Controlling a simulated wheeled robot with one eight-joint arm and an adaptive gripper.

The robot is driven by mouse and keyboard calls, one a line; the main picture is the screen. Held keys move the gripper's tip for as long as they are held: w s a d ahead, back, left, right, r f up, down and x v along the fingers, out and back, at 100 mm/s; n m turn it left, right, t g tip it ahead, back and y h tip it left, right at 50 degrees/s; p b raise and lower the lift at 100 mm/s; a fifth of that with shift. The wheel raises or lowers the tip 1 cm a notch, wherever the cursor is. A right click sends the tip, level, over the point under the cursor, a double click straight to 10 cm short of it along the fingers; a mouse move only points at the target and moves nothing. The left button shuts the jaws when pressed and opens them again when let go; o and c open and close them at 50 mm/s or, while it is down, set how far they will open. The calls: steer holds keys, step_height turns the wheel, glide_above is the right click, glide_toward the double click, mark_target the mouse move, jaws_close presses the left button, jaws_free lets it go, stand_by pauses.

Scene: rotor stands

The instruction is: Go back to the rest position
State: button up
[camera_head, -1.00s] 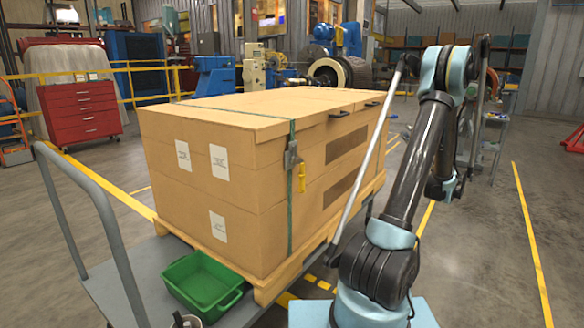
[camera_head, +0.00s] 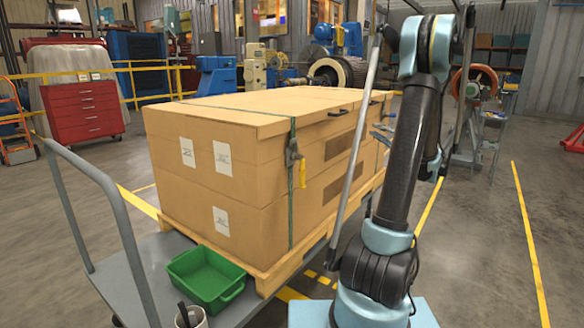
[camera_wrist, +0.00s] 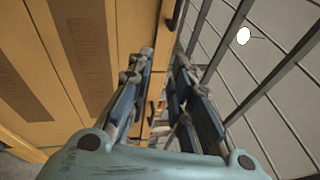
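My gripper (camera_wrist: 163,62) shows in the wrist view with its two dark blue-grey fingers apart and nothing between them. The fingers lie between the crate's side on the left and a metal grid on the right. In the head view my arm stands at the right, and the gripper is partly hidden behind it, by the crate's far right side. The large tan crate (camera_head: 205,190) sits shut on a wooden pallet on a grey cart. A green strap (camera_head: 291,200) with a metal buckle and yellow handle (camera_head: 302,174) runs around it.
An empty green bin (camera_head: 206,276) and a cup (camera_head: 190,316) holding a dark item stand on the cart (camera_head: 152,262) at front left. A grey handrail (camera_head: 105,185) rises there. A red cabinet (camera_head: 83,112) stands at back left. The floor at right is mostly clear.

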steer(key=s+a+f+n+g, duration=0.1)
steer(key=s+a+n+g, duration=0.15)
steer(key=a, duration=0.45)
steer(key=s+a+f+n+g, duration=0.1)
steer(key=s+a+g, duration=0.2)
steer(key=a, duration=0.3)
steer(key=s+a+f+n+g+h, duration=0.3)
steer(key=s+a+f+g, duration=0.15)
steer(key=s+a, duration=0.6)
steer(key=s+f+n+g+h, duration=0.1)
steer(key=s+f+h, duration=0.1)
steer(key=s+f, duration=0.35)
steer(key=s+f+n+g+h, duration=0.2)
steer(key=s, duration=0.7)
steer(key=s+d+f+n+g+h, duration=0.1)
steer(key=s+d+f+h, duration=0.4)
steer(key=s, duration=0.8)
step_height(320, 180, down, 2)
steer(key=shift+s+d+n, duration=0.15)
steer(key=shift+d+n, duration=0.6)
steer(key=shift+n, duration=0.1)
